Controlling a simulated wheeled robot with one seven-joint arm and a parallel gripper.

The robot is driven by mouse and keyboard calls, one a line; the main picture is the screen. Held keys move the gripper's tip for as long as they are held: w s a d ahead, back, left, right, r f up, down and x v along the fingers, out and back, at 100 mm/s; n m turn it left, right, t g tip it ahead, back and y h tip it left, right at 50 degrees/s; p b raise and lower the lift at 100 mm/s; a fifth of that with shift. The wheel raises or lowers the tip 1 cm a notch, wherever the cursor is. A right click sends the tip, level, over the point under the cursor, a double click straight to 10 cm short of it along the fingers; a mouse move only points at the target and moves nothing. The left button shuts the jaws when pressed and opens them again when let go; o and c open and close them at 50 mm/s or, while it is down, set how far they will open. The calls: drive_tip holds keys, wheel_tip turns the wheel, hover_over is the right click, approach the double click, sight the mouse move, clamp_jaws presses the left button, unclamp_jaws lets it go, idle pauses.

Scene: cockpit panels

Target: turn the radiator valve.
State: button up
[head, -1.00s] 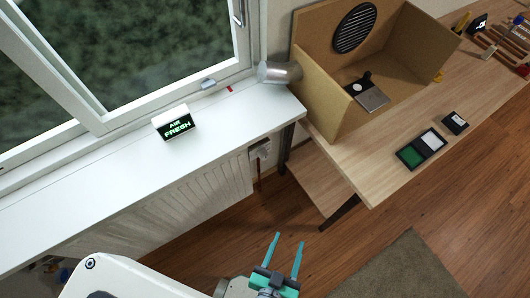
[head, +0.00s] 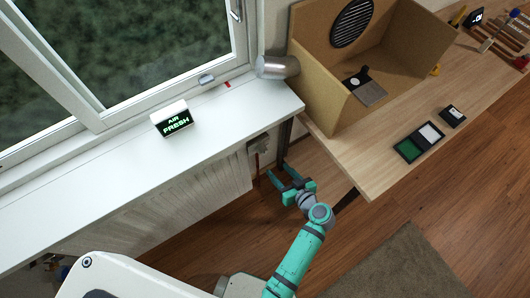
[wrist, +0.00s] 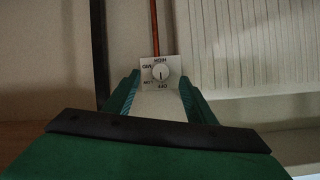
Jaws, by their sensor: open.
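The radiator valve is a small white plate with a round knob (wrist: 160,73) in the middle of the wrist view. Small lettering surrounds the knob and a short dark mark is on its face; which way the mark points is hard to tell. In the head view the valve (head: 261,146) is at the right end of the white radiator (head: 170,205), under the sill. My gripper (head: 280,174) is open and empty, low beside the radiator's end. In the wrist view its two teal fingers show on either side of the valve plate; contact cannot be told.
The white sill (head: 120,165) overhangs the radiator and holds an AIR FRESH sign (head: 171,119). A wooden desk (head: 375,165) stands close on the right, with a dark leg near my arm. A copper pipe (wrist: 155,28) runs to the valve. The floor in front is clear.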

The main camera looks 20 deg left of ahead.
sight(265, 152)
drive_tip(key=shift+n+y, duration=0.5)
drive_tip(key=x, duration=0.3)
drive_tip(key=r+x, duration=0.1)
drive_tip(key=x, duration=0.3)
drive_tip(key=w+x, duration=0.1)
drive_tip(key=x, duration=0.3)
drive_tip(key=shift+a+r, duration=0.2)
drive_tip(key=shift+r, duration=0.05)
drive_tip(key=c, duration=1)
